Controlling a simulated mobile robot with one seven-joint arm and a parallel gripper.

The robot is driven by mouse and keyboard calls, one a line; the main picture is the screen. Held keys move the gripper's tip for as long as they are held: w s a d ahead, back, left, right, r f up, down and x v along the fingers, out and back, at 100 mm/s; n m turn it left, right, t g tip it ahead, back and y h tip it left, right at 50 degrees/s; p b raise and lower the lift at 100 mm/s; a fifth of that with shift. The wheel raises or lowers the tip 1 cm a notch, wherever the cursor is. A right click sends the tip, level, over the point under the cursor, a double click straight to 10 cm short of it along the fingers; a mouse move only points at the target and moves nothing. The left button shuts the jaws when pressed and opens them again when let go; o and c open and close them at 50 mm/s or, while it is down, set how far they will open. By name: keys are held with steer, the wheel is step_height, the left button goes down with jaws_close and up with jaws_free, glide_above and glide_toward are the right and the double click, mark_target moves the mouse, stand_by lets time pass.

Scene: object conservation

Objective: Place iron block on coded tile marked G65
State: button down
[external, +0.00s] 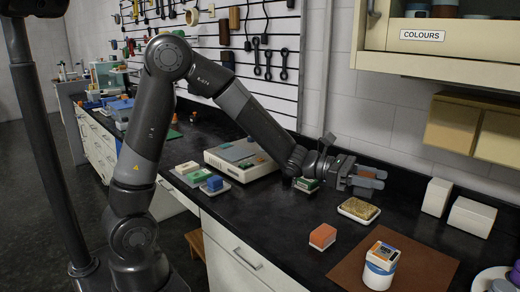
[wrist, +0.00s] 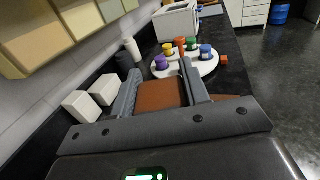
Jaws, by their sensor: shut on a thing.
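My gripper (external: 368,180) is held above the counter at the right, near the back wall. No marking G65 can be read in either view. An orange block (external: 322,236) lies on the counter.
A brown mat (external: 425,270) lies at the front right. A yellowish block on a white dish (external: 358,210) sits below my gripper. Two white boxes (external: 437,196) stand near the wall. A white round tray (wrist: 205,68) holds several coloured pots. A wall cabinet (external: 440,45) hangs above.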

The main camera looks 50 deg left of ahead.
steer(key=s+d+r+m+g, duration=0.2)
steer(key=s+d+m+g, duration=0.3)
steer(key=s+d, duration=0.9)
steer(key=n, duration=0.1)
glide_above(392, 256)
steer(key=shift+g+h, duration=0.3)
steer(key=shift+h, duration=0.1)
step_height(392, 256, down, 7)
steer(key=shift+f, duration=2.1)
steer(key=shift+f, duration=0.15)
steer(key=c, duration=0.8)
jaws_free()
